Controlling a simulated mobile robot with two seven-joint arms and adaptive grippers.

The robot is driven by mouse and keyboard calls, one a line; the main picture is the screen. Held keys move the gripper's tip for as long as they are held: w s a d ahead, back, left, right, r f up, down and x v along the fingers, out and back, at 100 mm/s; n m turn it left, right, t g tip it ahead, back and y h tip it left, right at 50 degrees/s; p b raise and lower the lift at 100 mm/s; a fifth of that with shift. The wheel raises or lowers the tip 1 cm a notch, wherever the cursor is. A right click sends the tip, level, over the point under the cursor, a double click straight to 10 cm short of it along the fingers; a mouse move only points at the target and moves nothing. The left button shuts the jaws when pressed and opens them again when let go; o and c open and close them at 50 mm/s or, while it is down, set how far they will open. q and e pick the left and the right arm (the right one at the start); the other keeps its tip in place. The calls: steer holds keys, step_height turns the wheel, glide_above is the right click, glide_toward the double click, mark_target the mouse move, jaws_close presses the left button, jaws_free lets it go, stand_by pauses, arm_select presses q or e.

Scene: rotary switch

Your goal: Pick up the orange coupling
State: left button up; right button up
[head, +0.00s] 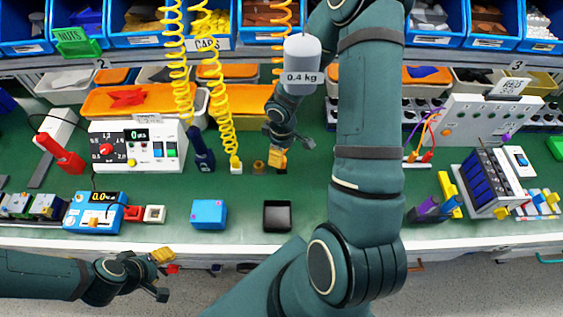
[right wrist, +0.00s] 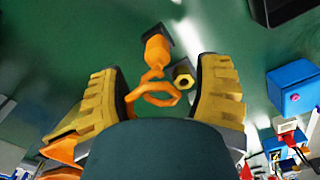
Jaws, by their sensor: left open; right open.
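The orange coupling (right wrist: 158,53) shows in the right wrist view, over green bench, beside a dark square piece. Loops of orange coiled hose (right wrist: 160,98) lie on the near side of it, between my fingers in the picture. In the head view I cannot make the coupling out apart from my right gripper. My right gripper (head: 293,150) is open above the bench; its yellow fingers (right wrist: 162,95) stand on either side of the hose loops, and contact cannot be told. My left gripper (head: 161,275) is open and empty in front of the bench edge.
A brass hex fitting (right wrist: 182,75) is close to the coupling. Yellow coiled hoses (head: 220,95) hang left of my right gripper. A blue box (head: 209,214) and a black tray (head: 290,217) stand near the front edge. A grey 0.4 kg cylinder (head: 301,55) overlaps my right arm.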

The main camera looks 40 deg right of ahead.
steer(key=shift+w+d+f+b, duration=0.1)
steer(key=shift+f+b, duration=0.15)
steer(key=shift+f, duration=1.2)
steer(key=shift+d+f+b, duration=0.1)
steer(key=shift+f+b, duration=0.1)
steer(key=shift+f, duration=1.25)
jaws_close()
